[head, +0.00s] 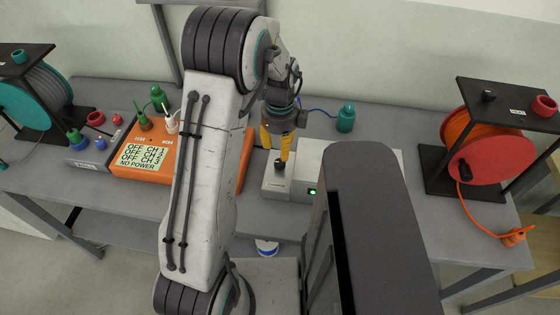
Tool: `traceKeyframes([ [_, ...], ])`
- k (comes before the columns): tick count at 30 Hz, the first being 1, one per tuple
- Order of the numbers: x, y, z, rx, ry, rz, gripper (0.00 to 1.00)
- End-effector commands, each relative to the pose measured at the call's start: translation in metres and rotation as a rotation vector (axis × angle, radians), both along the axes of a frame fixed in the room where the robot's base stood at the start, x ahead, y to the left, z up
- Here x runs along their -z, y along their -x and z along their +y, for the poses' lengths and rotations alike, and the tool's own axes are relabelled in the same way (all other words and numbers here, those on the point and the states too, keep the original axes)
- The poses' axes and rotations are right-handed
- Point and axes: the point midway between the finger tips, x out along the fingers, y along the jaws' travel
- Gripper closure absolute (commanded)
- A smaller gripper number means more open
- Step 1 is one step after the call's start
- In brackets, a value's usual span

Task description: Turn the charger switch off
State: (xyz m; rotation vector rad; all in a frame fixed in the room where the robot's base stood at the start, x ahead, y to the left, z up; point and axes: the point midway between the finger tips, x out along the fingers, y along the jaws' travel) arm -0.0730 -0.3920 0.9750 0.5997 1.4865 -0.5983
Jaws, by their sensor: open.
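The charger looks to be the pale box (306,157) on the bench, with a lower front part (277,188) whose small label is too small to read. A dark knob or switch (280,165) stands on that lower part; its setting is unclear. A small green light (312,191) shows on the box's front. My gripper (275,154), with yellow fingers, points down just above the dark switch. Its fingers are apart, with nothing seen between them. The right fingertip is very close to the switch; I cannot tell if they touch. My arm hides the area to the left.
A teal bottle-shaped plug (346,117) stands behind. Cable reels stand at far left (38,104) and right (488,150). Bench (418,203) is clear right of the charger.

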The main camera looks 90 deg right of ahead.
Motion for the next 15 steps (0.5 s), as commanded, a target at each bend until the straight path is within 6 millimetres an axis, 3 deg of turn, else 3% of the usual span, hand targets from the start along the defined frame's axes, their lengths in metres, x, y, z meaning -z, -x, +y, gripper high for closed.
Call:
traceKeyframes([
  [8,0.002,0.0,0.0,0.184,0.0,0.0,0.58],
  [15,0.026,0.0,0.001,0.2,-0.004,0.0,0.58],
])
